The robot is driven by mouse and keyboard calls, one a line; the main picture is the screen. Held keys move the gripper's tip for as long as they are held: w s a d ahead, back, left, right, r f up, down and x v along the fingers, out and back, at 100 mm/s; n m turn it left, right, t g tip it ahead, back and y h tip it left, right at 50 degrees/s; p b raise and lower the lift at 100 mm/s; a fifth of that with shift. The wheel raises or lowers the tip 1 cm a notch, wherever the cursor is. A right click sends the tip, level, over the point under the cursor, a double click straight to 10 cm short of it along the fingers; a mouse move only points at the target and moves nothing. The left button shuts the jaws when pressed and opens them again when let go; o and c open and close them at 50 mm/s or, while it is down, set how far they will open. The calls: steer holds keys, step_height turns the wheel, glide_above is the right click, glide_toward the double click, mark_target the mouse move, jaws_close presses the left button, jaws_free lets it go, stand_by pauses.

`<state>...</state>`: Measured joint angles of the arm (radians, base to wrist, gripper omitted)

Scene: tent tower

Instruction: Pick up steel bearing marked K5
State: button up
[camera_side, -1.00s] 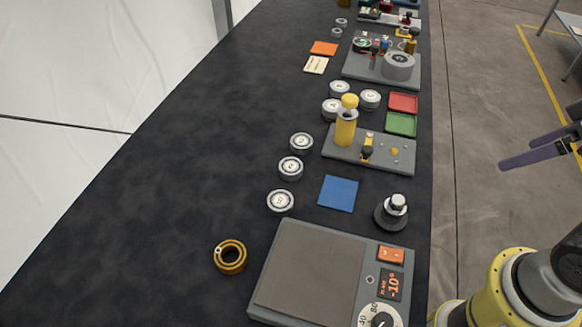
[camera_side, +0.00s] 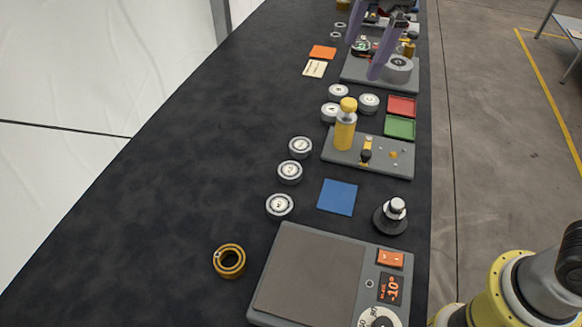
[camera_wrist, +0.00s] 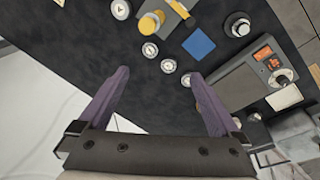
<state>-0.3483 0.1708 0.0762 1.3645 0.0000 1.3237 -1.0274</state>
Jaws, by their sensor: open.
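Three steel bearings form a row left of the blue square in the side view: a far one (camera_side: 301,147), a middle one (camera_side: 290,172) and a near one (camera_side: 280,205). Their markings are too small to read surely, so I cannot tell which is K5. In the wrist view the row shows as one bearing (camera_wrist: 149,51), another (camera_wrist: 168,66) and a third (camera_wrist: 186,80) by the right finger. My gripper (camera_side: 368,42) is open and empty, above the far part of the table. Its two purple fingers (camera_wrist: 160,76) are spread apart in the wrist view, with table between them.
A blue square (camera_side: 338,197) and a black knobbed stand (camera_side: 391,216) lie right of the row. A hot plate (camera_side: 310,274) and a brass ring (camera_side: 229,261) are nearer. A grey fixture with a yellow cylinder (camera_side: 345,132) stands beyond. The table's left side is clear.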

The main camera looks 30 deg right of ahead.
steer(key=w+a+f+n+g, duration=0.1)
steer(key=w+a+f+n, duration=0.15)
steer(key=a+f, duration=0.4)
steer(key=g, duration=0.1)
glide_above(290, 170)
step_height(290, 170, down, 6)
steer(key=shift+h, duration=0.4)
steer(key=f, duration=0.8)
steer(key=shift+s+a, duration=0.1)
steer(key=shift+s, duration=0.15)
steer(key=shift+w+f, duration=0.15)
steer(key=shift+f, duration=1.25)
steer(key=shift+w+f, duration=0.1)
steer(key=shift+f, duration=1.3)
steer(key=shift+c, duration=0.3)
steer(key=c, duration=1.4)
jaws_close()
steer(key=shift+r, duration=0.15)
